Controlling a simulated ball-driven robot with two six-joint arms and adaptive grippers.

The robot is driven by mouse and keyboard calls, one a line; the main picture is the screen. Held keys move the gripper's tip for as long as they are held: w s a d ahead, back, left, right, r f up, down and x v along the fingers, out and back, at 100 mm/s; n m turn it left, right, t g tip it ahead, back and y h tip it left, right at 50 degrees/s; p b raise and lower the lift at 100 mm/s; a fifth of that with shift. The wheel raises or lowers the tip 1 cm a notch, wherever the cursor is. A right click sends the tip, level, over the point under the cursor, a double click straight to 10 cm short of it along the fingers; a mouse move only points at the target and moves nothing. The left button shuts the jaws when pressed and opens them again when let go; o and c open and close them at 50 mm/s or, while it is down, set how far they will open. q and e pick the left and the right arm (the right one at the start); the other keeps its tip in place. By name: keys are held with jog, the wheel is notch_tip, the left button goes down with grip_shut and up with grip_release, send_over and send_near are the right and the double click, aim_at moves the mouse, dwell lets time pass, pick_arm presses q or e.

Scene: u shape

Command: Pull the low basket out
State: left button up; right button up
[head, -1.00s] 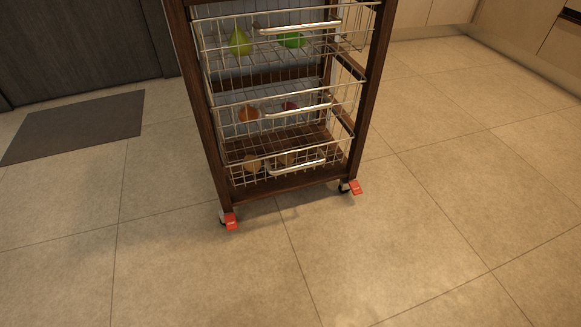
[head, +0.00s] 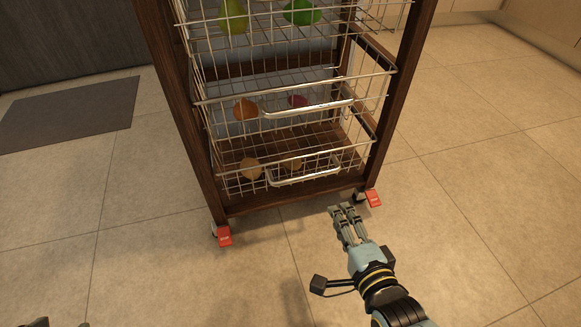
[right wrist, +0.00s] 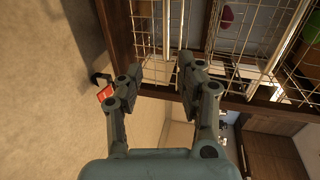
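The low wire basket (head: 235,182) sits inside the dark wooden cart (head: 203,150), with a silver handle (head: 305,179) across its front and two brownish round items in it. My right gripper (head: 343,209) is in front of the cart, at the lower right of the low basket, apart from the handle. In the right wrist view its two fingers (right wrist: 158,80) are spread with nothing between them, and the cart's wire and wood lie beyond. My left gripper cannot be made out; only a small dark piece shows at the bottom left edge of the head view.
The middle basket (head: 225,95) holds an orange and a pink item; the top basket holds green ones. The cart stands on wheels with red brake tabs (head: 374,198), (head: 224,236). A grey mat (head: 70,112) lies at left. The tiled floor in front is mostly clear.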

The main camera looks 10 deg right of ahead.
aim_at(309, 174)
pick_arm(q)
jog(key=s+f+t+b, duration=0.4)
jog(key=f+b, duration=0.1)
jog(key=f, duration=0.1)
pick_arm(e)
jog(key=x, duration=0.5)
jog(key=a+x, duration=0.1)
jog(key=x, duration=0.4)
jog(key=r+b+x, duration=0.1)
jog(key=x, duration=0.4)
jog(key=shift+w+a, duration=0.3)
jog(key=shift+a, duration=0.1)
jog(key=shift+w, duration=0.15)
pick_arm(q)
jog(key=w+d+r+t+h, duration=0.1)
jog(key=w+r+t, duration=0.3)
jog(key=w+r, duration=0.3)
jog(key=shift+w+d+r+m, duration=0.2)
jog(key=shift+w+r+m, duration=0.15)
jog(key=shift+r, duration=0.45)
pick_arm(e)
jog(key=shift+c, duration=0.4)
grip_shut()
